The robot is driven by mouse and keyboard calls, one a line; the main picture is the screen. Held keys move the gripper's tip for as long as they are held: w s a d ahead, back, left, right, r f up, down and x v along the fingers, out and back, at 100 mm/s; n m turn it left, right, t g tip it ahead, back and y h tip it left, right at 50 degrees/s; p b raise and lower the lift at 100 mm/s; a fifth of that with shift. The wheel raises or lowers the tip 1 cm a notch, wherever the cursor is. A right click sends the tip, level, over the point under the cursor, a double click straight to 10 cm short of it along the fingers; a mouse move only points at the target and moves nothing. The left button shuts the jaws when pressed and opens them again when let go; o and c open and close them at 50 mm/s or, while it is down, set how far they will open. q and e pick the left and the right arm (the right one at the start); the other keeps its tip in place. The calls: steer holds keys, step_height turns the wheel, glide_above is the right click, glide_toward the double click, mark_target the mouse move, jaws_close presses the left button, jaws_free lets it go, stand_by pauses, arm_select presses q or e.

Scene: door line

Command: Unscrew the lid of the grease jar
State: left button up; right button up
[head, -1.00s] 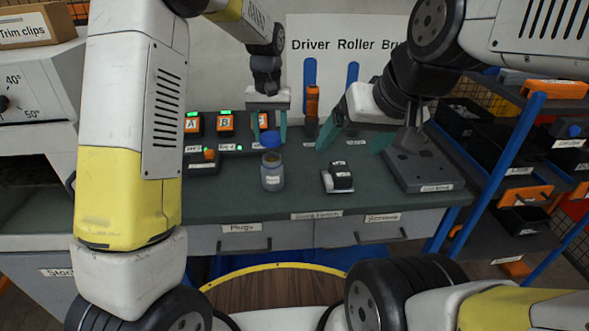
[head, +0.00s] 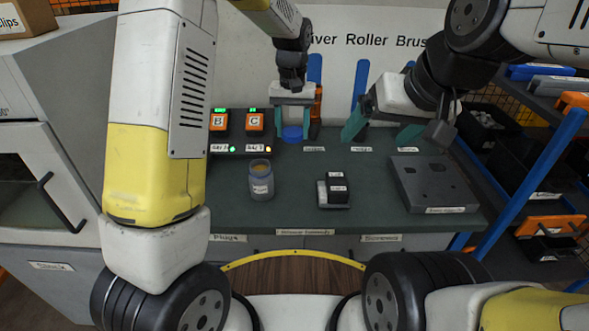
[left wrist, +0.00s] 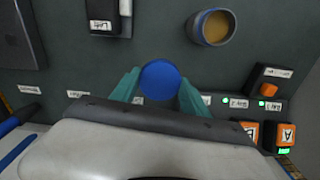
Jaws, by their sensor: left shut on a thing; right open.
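The grease jar (head: 261,182) stands upright and uncovered on the green bench, with tan grease visible inside. It also shows in the left wrist view (left wrist: 212,28). The blue lid (head: 292,134) is off the jar, behind it and to its right. My left gripper (head: 292,128) is shut on the lid, with a teal finger on either side of it. In the left wrist view the lid (left wrist: 160,80) sits between the fingertips, apart from the jar. I cannot tell whether the lid touches the bench. My right gripper (head: 382,131) is open and empty at the back right.
A black-and-white block (head: 334,190) lies right of the jar. A grey fixture plate (head: 435,184) is at the bench's right end. Orange units B (head: 218,121) and C (head: 254,122) stand back left. The bench is clear between the jar and the block.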

mark_target(291, 137)
arm_select(q)
steer(key=s+f, duration=0.1)
steer(key=f, duration=0.1)
steer(key=s+f, duration=0.1)
steer(key=shift+s+a+f, duration=0.15)
steer(key=shift+s+a, duration=0.1)
steer(key=shift+s, duration=0.05)
steer(key=f, duration=0.6)
steer(key=shift+s+a+f, duration=0.1)
steer(key=shift+s+f, duration=0.15)
steer(key=shift+f, duration=2.05)
steer(key=o, duration=1.5)
steer(key=shift+f, duration=0.15)
